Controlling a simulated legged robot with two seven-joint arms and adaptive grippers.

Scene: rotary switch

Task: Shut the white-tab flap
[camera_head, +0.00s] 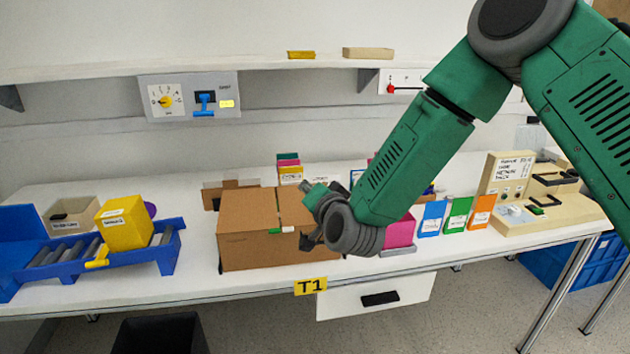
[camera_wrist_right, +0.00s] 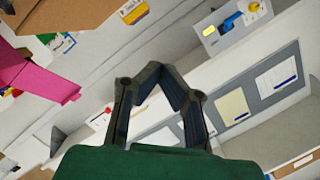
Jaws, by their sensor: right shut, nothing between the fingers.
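The brown cardboard box (camera_head: 245,245) stands on the white table, in the middle of the head view. Brown cardboard flaps (camera_head: 231,186) stick up at its back left, and its top looks mostly covered by flat cardboard. In the right wrist view the gripper (camera_wrist_right: 165,78) is shut and empty. My left gripper is out of view.
A blue roller tray (camera_head: 170,247) with a yellow bin (camera_head: 124,224) is at left. Coloured boxes, such as a blue one (camera_head: 432,219), and a beige device (camera_head: 548,212) stand at right. A drawer (camera_head: 407,290) hangs below the table. A switch panel (camera_head: 188,97) is on the wall.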

